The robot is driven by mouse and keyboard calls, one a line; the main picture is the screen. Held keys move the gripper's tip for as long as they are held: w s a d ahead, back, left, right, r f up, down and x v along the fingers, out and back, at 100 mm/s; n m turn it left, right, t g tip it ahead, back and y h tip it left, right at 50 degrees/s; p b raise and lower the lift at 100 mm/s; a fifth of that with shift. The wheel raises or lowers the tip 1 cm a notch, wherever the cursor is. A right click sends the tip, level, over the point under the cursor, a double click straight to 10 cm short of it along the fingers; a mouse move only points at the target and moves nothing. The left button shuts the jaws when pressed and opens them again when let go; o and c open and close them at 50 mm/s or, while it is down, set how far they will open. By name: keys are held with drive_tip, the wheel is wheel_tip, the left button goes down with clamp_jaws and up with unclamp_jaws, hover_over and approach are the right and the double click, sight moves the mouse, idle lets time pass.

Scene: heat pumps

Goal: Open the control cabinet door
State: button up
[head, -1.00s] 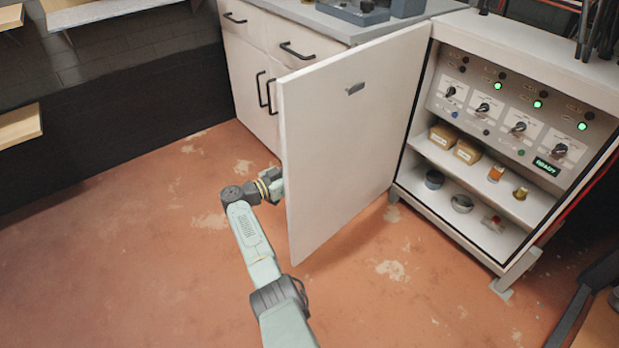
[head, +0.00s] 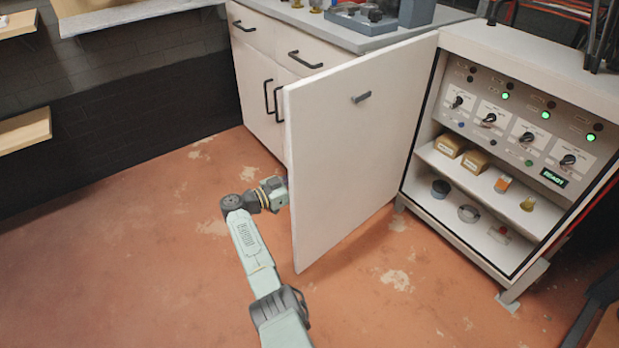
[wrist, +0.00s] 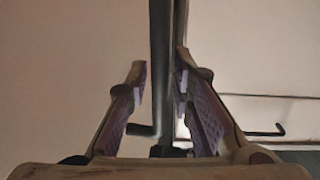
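The control cabinet (head: 470,190) stands at the right in the head view. Its door (head: 350,150) is swung wide open towards the left, with a small dark handle (head: 361,97) on the face towards me. My gripper (head: 280,190) is low at the door's free left edge, and its tips are partly hidden there. In the wrist view my gripper (wrist: 160,80) has its two fingers apart. A dark upright bar (wrist: 159,60) shows between them; I cannot tell its distance. No grip on the door is visible.
A white drawer cabinet (head: 262,75) with black handles stands behind the door. Inside the control cabinet are knobs, green lamps and shelves with small boxes (head: 448,145) and jars. The orange floor (head: 130,250) to the left is clear.

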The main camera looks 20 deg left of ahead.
drive_tip(key=v, duration=1.1)
